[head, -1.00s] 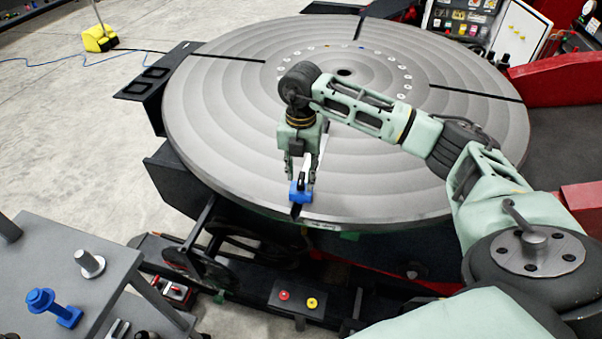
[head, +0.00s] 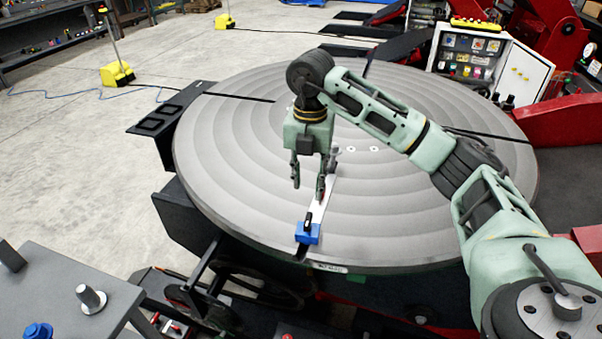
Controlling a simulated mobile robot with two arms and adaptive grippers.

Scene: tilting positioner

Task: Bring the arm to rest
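My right arm reaches in from the right over the large round grey positioner table (head: 230,150). My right gripper (head: 308,186) points down above the table's near part, with its fingers spread and nothing visible between them. A clamp with a blue body (head: 308,233) and a silver bar sits at the near rim, in a dark slot. The bar runs up behind the gripper's right finger; I cannot tell whether they touch. The blue body is below the fingertips and apart from them. My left gripper is not in view.
A grey side table (head: 60,290) with a metal peg (head: 90,297) and a blue part (head: 38,331) stands at lower left. An open control cabinet (head: 490,60) and red machinery (head: 570,120) stand at the back right. Open floor lies left.

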